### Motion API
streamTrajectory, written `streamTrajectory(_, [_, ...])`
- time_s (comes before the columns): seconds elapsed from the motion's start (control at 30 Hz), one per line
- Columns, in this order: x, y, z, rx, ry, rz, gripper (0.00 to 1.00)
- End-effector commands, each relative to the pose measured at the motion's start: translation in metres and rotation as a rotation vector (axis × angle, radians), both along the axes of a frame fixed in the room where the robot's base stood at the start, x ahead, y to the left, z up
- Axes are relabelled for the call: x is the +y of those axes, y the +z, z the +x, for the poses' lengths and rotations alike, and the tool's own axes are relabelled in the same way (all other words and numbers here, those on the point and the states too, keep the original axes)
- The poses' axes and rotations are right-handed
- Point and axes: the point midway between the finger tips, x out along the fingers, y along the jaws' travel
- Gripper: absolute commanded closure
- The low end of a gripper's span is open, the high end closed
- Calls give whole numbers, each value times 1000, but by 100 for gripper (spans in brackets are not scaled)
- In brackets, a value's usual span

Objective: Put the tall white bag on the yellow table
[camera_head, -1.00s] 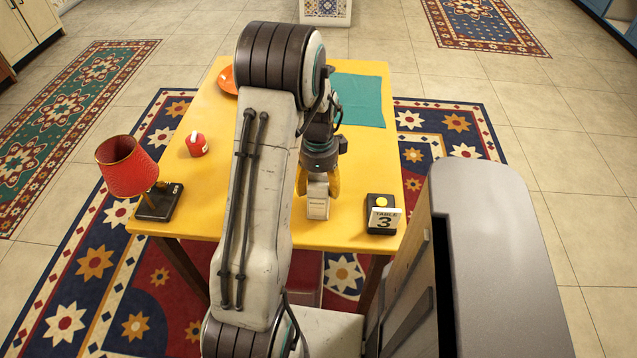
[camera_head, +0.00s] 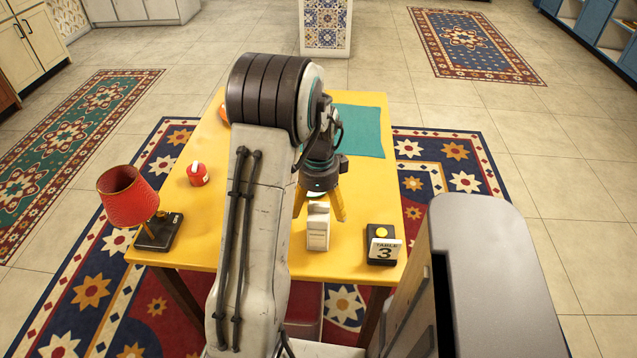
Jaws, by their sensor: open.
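The tall white bag (camera_head: 318,228) stands upright on the yellow table (camera_head: 270,255), near its front edge. My gripper (camera_head: 321,212) has its yellow fingers spread apart just behind and above the bag. The fingers look clear of the bag, one showing to its left and one to its right. My arm hides part of the table's left middle.
A red lamp (camera_head: 128,193) and a small red item (camera_head: 197,174) are at the left. A teal cloth (camera_head: 358,131) lies at the back right. An orange dish (camera_head: 223,112) is partly hidden.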

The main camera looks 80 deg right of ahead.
Motion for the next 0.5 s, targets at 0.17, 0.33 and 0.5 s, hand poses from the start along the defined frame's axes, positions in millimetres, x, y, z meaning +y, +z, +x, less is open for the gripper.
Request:
streamTrajectory(0.17, [-2,34,0,1,0,-5,7])
streamTrajectory(0.33, [-1,59,0,1,0,-3,7])
streamTrajectory(0.5, [-1,75,0,0,0,-3,7])
